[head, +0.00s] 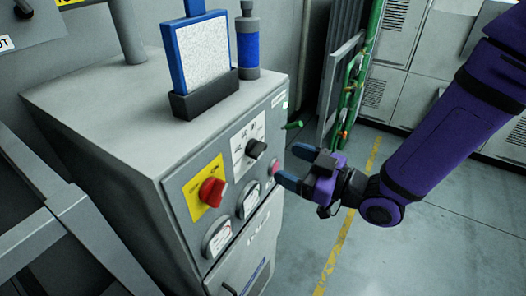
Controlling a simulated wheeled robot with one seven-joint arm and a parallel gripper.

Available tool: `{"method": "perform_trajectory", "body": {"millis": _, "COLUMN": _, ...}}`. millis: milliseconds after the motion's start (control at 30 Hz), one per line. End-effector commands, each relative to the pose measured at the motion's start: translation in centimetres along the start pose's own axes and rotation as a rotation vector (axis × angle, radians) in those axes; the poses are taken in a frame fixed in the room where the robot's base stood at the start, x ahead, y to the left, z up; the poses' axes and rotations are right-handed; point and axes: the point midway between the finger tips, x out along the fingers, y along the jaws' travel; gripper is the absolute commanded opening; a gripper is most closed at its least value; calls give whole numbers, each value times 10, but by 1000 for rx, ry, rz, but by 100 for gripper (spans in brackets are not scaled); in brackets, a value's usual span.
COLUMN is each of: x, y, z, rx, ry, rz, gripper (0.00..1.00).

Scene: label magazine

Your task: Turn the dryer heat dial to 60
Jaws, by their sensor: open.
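The front panel of a grey machine cabinet (177,195) carries a black knob (256,149) on a white plate with markings too small to read. Its pointer setting cannot be made out. A red knob (212,192) sits on a yellow plate to its lower left. I cannot tell from the labels which knob is the heat dial. My gripper (289,166) is open and empty, right of the black knob and in front of the panel. Its two blue-tipped fingers are apart and appear clear of the black knob.
Two round gauges, one lower (217,238) and one upper (248,200), and a pink-red button (274,168) are on the panel. A blue-framed filter (202,55) and a blue-banded cylinder (248,48) stand on top. Open floor (400,250) lies to the right.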

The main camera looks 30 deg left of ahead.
Motion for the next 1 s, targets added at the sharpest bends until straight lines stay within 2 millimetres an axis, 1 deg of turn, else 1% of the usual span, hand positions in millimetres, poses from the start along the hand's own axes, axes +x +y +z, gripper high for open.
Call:
{"method": "perform_trajectory", "body": {"millis": 33, "x": 10, "y": -1, "z": 0, "rx": -1, "ry": 3, "rz": -3, "gripper": 72}}
{"method": "perform_trajectory", "body": {"millis": 200, "x": 40, "y": 0, "z": 0, "rx": 0, "ry": 1, "rz": -2, "gripper": 72}}
{"method": "perform_trajectory", "body": {"millis": 400, "x": 64, "y": 0, "z": 0, "rx": 0, "ry": 0, "rz": -1, "gripper": 72}}
{"method": "perform_trajectory", "body": {"millis": 600, "x": 74, "y": 0, "z": 0, "rx": 1, "ry": -2, "rz": 2, "gripper": 72}}
{"method": "perform_trajectory", "body": {"millis": 833, "x": 74, "y": 1, "z": 0, "rx": 1, "ry": -2, "rz": 2, "gripper": 72}}
{"method": "perform_trajectory", "body": {"millis": 867, "x": 74, "y": 1, "z": 0, "rx": 1, "ry": -2, "rz": 2, "gripper": 70}}
{"method": "perform_trajectory", "body": {"millis": 900, "x": 74, "y": 1, "z": 0, "rx": 1, "ry": -2, "rz": 2, "gripper": 61}}
{"method": "perform_trajectory", "body": {"millis": 967, "x": 74, "y": 1, "z": 0, "rx": 0, "ry": -2, "rz": 2, "gripper": 47}}
{"method": "perform_trajectory", "body": {"millis": 1000, "x": 74, "y": 1, "z": 0, "rx": 0, "ry": -2, "rz": 2, "gripper": 38}}
